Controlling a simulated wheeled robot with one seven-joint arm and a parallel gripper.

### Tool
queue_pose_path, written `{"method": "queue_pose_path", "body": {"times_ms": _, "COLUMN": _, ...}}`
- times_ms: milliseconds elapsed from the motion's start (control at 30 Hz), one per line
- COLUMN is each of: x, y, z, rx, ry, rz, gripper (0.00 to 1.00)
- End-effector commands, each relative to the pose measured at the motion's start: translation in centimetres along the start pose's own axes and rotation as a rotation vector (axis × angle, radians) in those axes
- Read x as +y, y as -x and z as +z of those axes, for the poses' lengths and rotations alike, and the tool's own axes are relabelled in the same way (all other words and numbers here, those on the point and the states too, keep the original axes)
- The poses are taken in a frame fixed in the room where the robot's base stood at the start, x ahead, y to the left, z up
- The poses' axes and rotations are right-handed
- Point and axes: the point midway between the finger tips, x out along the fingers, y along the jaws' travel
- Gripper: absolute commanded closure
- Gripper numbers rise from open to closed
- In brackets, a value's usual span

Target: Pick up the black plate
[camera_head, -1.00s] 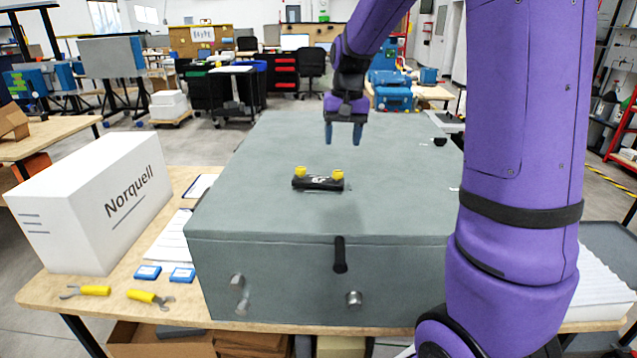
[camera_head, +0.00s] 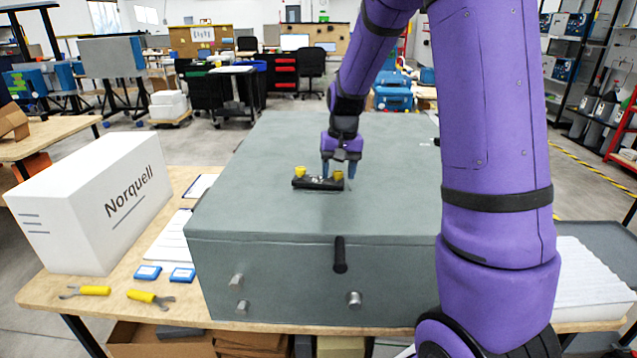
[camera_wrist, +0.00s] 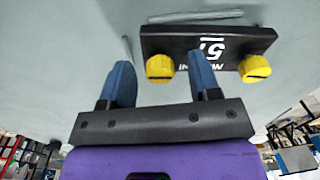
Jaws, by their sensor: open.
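The black plate (camera_head: 318,184) lies on the flat top of the grey cabinet (camera_head: 260,215). It carries two yellow knobs and white lettering, which show closely in the wrist view, where the plate (camera_wrist: 208,44) is at the top right. My gripper (camera_head: 339,170) is down just behind the plate in the head view. I cannot tell whether either touches.
A black handle (camera_head: 340,254) and metal fittings are on the cabinet's front.

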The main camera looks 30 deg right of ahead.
Motion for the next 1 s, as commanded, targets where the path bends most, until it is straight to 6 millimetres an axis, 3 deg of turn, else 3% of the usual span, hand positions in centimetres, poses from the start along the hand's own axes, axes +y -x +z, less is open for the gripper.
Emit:
{"method": "queue_pose_path", "body": {"times_ms": 67, "x": 0.0, "y": 0.0, "z": 0.0, "rx": 0.0, "ry": 0.0, "rz": 0.0, "gripper": 0.43}}
{"method": "queue_pose_path", "body": {"times_ms": 100, "x": 0.0, "y": 0.0, "z": 0.0, "rx": 0.0, "ry": 0.0, "rz": 0.0, "gripper": 0.48}}
{"method": "queue_pose_path", "body": {"times_ms": 333, "x": 0.0, "y": 0.0, "z": 0.0, "rx": 0.0, "ry": 0.0, "rz": 0.0, "gripper": 1.0}}
{"method": "queue_pose_path", "body": {"times_ms": 733, "x": -0.1, "y": 0.5, "z": 0.0, "rx": 0.001, "ry": 0.0, "rz": -0.001, "gripper": 1.0}}
{"method": "queue_pose_path", "body": {"times_ms": 1000, "x": -0.3, "y": 3.2, "z": -0.1, "rx": 0.003, "ry": 0.0, "rz": -0.001, "gripper": 1.0}}
